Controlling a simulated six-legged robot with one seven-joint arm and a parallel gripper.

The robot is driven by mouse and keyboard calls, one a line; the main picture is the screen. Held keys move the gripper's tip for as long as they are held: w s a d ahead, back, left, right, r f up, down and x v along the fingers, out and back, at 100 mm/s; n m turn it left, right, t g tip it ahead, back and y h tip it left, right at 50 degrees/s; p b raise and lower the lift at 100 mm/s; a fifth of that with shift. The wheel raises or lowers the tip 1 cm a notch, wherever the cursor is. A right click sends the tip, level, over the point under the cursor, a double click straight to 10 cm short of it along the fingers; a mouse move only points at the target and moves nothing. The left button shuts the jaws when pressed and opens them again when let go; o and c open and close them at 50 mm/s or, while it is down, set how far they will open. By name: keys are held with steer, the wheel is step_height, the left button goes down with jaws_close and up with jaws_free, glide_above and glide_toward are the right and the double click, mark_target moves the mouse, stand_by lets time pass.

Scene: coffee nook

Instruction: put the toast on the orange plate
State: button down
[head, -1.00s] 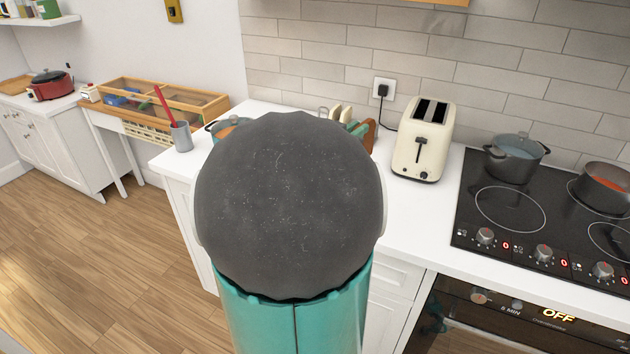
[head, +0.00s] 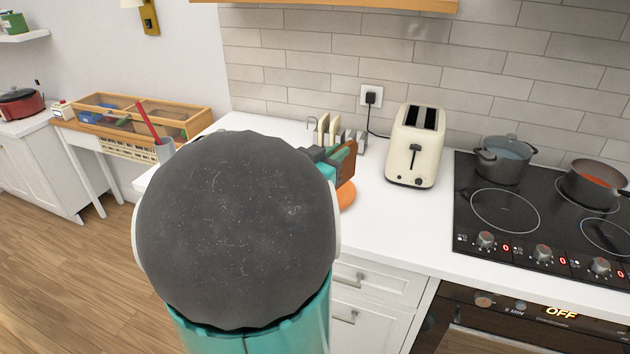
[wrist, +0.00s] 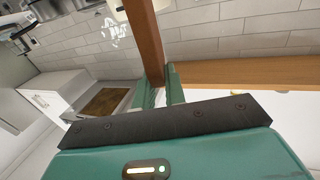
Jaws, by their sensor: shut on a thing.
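The toast (head: 347,160) is a brown slice held upright, seen at the right edge of my arm in the head view. My gripper (head: 326,158) is shut on it, above the worktop. In the wrist view the toast (wrist: 146,45) is a long brown strip between the two green fingers of my gripper (wrist: 159,88). The orange plate (head: 346,196) lies on the white worktop below the toast. Most of the plate is hidden behind my arm.
A rack (head: 335,135) with pale slices stands behind the toast. A cream toaster (head: 415,150) stands to the right, beside the hob (head: 500,215) with two pots. A grey cup (head: 165,150) with a red utensil is at the left. White worktop (head: 395,215) is bare in front of the toaster.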

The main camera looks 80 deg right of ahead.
steer(key=w+d+f, duration=0.7)
steer(key=d+f, duration=0.3)
steer(key=f, duration=0.2)
steer(key=shift+w+f, duration=0.15)
steer(key=shift+f, duration=0.05)
steer(key=c, duration=1.5)
jaws_free()
steer(key=shift+d+f, duration=0.1)
steer(key=shift+f, duration=0.05)
steer(key=shift+c, duration=0.2)
steer(key=shift+o, duration=0.4)
